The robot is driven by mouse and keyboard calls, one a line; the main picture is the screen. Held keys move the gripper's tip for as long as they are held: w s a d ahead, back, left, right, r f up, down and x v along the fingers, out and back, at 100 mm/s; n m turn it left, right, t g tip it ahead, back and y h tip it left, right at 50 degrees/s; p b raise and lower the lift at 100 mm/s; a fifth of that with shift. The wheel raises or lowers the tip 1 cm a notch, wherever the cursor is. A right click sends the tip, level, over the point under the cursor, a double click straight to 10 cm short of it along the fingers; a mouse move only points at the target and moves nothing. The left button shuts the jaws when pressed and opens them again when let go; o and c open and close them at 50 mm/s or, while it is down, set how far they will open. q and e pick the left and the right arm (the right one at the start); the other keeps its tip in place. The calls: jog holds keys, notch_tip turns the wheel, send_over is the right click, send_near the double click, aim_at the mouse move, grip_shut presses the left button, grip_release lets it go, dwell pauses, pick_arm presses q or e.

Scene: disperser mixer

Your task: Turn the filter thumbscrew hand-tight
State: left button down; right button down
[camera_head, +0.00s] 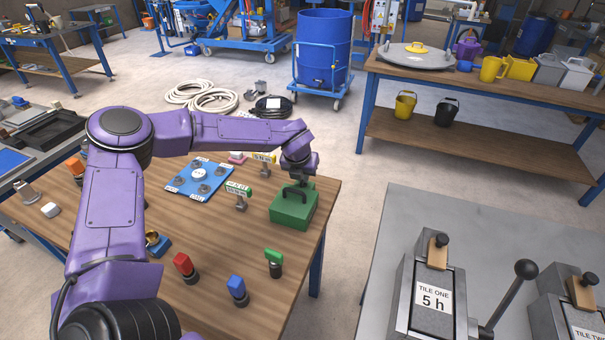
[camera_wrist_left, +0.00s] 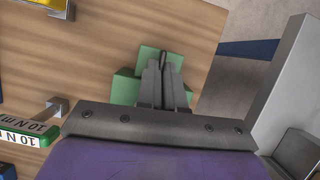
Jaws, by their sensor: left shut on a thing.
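A green block (camera_head: 292,208) stands near the right edge of the wooden table (camera_head: 215,275). My left gripper (camera_head: 296,190) points down at the top of this block, its dark fingers against it. In the left wrist view the fingers (camera_wrist_left: 163,82) are close together over the green block (camera_wrist_left: 124,88), with green showing on both sides of their tips. The gripper is shut on a part at the block's top, mostly hidden by the fingers. I cannot make out a thumbscrew's shape there. My right gripper is not in view.
A green sign (camera_head: 238,188) marked 10 N m on a stand is left of the block, with a yellow sign (camera_head: 265,157) behind. A blue plate (camera_head: 200,178) with several grey knobs lies further left. Red (camera_head: 184,264), blue (camera_head: 237,286) and green (camera_head: 274,258) handled pieces stand in front.

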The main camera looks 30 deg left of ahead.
pick_arm(q)
jog(key=shift+m, duration=0.5)
jog(key=c, duration=1.3)
grip_release()
jog(key=shift+f, duration=0.1)
jog(key=shift+o, duration=0.2)
jog(key=a+b+v, duration=0.1)
jog(key=v, duration=0.9)
jog(key=shift+d+r, duration=0.3)
jog(key=shift+d, duration=0.05)
jog(key=shift+s, duration=0.1)
